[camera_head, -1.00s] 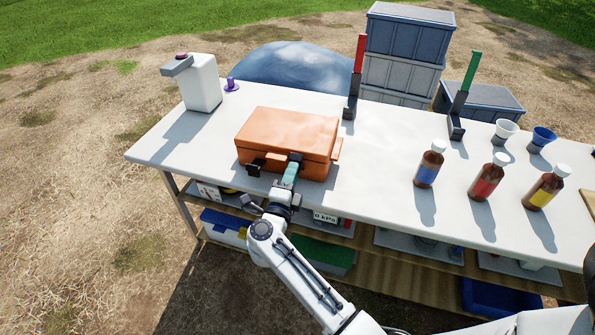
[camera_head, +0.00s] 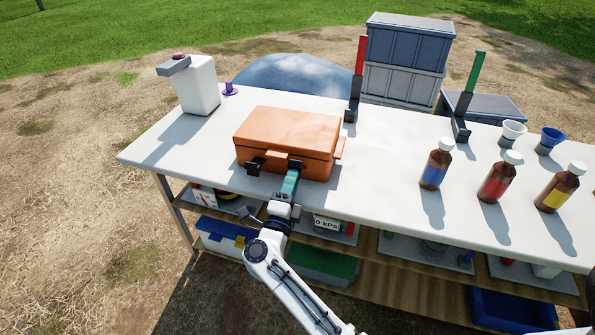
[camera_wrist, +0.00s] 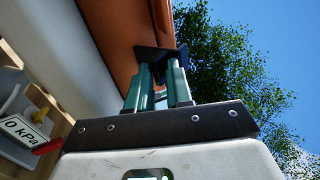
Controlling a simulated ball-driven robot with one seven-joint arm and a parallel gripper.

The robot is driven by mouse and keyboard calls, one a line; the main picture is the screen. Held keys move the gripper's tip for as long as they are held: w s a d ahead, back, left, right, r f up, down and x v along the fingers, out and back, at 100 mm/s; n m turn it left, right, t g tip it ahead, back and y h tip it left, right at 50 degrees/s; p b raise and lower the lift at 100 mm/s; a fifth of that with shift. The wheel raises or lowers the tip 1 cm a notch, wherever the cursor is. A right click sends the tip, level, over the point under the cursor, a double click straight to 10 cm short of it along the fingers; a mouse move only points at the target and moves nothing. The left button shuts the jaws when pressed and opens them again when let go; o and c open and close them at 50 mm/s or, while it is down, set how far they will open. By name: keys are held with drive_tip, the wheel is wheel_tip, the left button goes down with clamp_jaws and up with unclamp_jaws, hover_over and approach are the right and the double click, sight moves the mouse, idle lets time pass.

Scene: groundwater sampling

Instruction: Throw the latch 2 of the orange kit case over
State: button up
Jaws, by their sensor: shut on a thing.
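The orange kit case (camera_head: 288,130) stands closed on the white table, its front towards me. Two black latches are on its front, a left one (camera_head: 254,166) and a right one (camera_head: 296,163), with an orange handle between them. No numbers show on them. My gripper (camera_head: 292,172) is at the right latch, with its teal fingers shut on it. In the wrist view my gripper (camera_wrist: 161,72) has its two fingers up against the dark latch (camera_wrist: 154,55), below the orange case wall (camera_wrist: 112,35). The fingers hide part of the latch.
The white table (camera_head: 380,215) has free room right of the case. Brown bottles with blue (camera_head: 435,165), red (camera_head: 495,177) and yellow (camera_head: 560,188) labels stand there. A white dispenser (camera_head: 198,85) stands back left. A shelf with trays (camera_head: 325,262) lies below my forearm.

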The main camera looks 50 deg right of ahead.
drive_tip(key=shift+f+h+b, duration=0.4)
drive_tip(key=shift+f+b, duration=0.7)
drive_tip(key=shift+b, duration=1.05)
drive_tip(key=shift+r, duration=0.1)
clamp_jaws()
drive_tip(key=shift+f+t+h+b, duration=0.4)
drive_tip(key=shift+f+b, duration=0.15)
drive_tip(key=shift+b, duration=0.6)
